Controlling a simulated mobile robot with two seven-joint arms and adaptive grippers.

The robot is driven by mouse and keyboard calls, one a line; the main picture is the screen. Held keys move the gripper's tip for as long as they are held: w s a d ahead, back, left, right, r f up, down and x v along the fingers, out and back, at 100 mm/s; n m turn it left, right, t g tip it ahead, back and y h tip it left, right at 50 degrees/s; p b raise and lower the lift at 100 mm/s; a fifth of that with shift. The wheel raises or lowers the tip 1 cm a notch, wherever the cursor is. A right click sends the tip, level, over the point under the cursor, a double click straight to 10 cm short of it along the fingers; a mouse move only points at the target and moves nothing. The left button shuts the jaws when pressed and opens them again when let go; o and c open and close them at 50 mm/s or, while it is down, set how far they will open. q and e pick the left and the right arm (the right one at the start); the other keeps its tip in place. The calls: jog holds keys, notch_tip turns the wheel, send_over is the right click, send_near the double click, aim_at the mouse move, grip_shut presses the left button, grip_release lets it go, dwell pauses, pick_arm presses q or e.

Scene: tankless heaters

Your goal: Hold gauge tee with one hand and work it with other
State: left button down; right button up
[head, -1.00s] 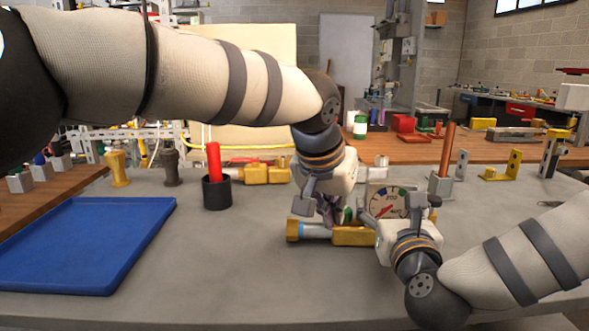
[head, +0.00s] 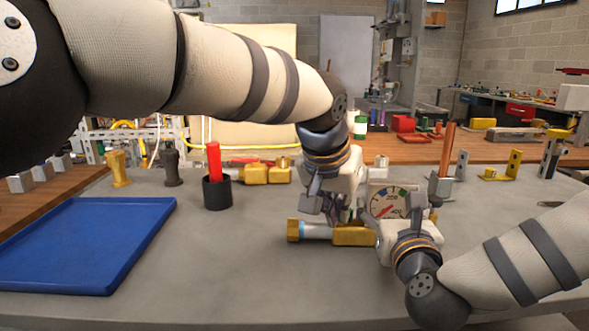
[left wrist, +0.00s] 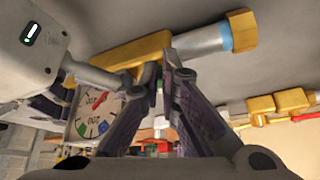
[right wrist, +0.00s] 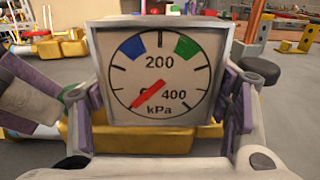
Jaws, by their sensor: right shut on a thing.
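The gauge tee has a brass body (head: 354,235), a pale pipe with a blue band and a brass end cap (head: 293,230), and a square dial (head: 388,204). The dial fills the right wrist view (right wrist: 160,75), its red needle pointing to the lower left. My right gripper (head: 392,228) is shut on the tee, one finger on each side below the dial. My left gripper (head: 343,216) is just above the brass body, left of the dial. In the left wrist view its fingertips (left wrist: 160,75) are close together by a small green part (left wrist: 148,73); contact is unclear.
A blue tray (head: 150,208) lies at the left. A black cup (head: 216,194) holds a red-handled thing. More brass fittings (head: 262,173) lie behind. A grey block (head: 440,186) with an upright copper-coloured rod stands right of the dial. The bench front is clear.

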pick_arm(q)
jog(key=shift+s+d+f, duration=0.15)
jog(key=shift+d+f, duration=0.05)
pick_arm(e)
jog(key=shift+a, duration=0.15)
pick_arm(q)
jog(key=shift+s+a, duration=0.2)
jog(key=shift+s, duration=0.15)
notch_tip(320, 180, up, 6)
jog(key=shift+r, duration=0.15)
